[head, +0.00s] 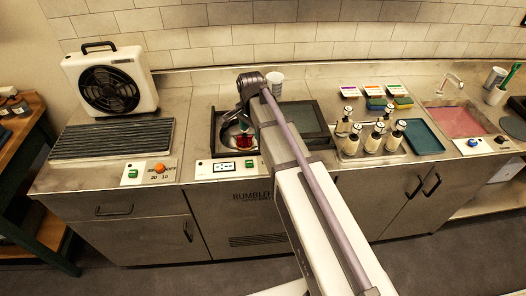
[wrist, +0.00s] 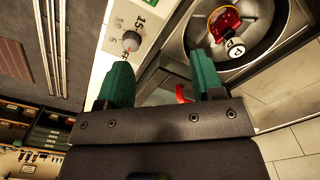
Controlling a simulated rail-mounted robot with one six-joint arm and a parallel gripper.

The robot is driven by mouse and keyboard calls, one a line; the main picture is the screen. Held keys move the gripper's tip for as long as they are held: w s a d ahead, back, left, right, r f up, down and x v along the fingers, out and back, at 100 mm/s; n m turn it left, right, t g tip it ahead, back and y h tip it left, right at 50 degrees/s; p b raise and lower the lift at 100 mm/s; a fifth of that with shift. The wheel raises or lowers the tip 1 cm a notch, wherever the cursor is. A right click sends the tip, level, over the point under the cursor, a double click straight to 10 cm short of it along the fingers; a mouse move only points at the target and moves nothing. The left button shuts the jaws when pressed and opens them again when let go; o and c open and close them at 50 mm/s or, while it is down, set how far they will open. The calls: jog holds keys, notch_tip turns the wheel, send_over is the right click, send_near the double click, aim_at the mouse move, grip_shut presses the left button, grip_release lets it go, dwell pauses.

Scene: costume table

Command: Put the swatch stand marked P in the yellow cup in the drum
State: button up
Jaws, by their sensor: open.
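The drum (wrist: 262,50) is a round grey metal bowl at the upper right of the wrist view; in the head view its rim shows beside my arm (head: 228,135). Inside lies a red piece (wrist: 224,22) with a yellowish edge, against a white round tag marked P (wrist: 235,47), apparently the swatch stand. Red also shows in the drum in the head view (head: 245,141). I cannot tell whether the yellowish edge is the yellow cup. My gripper (wrist: 163,78) has green fingers spread apart, with nothing held, beside the drum's near side. My arm hides part of the drum in the head view.
A control panel with a knob (wrist: 131,41) lies by the left finger. A small red part (wrist: 183,93) shows between the fingers. A dark lid (head: 300,122) is right of the drum, shaker bottles (head: 373,139) farther right, a fan heater (head: 110,82) left.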

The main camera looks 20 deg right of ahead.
jog(key=s+n, duration=1.2)
jog(key=s, duration=0.6)
jog(key=shift+s, duration=0.25)
jog(key=shift+f+b, duration=0.65)
jog(key=shift+w, duration=0.1)
jog(key=shift+c, duration=0.3)
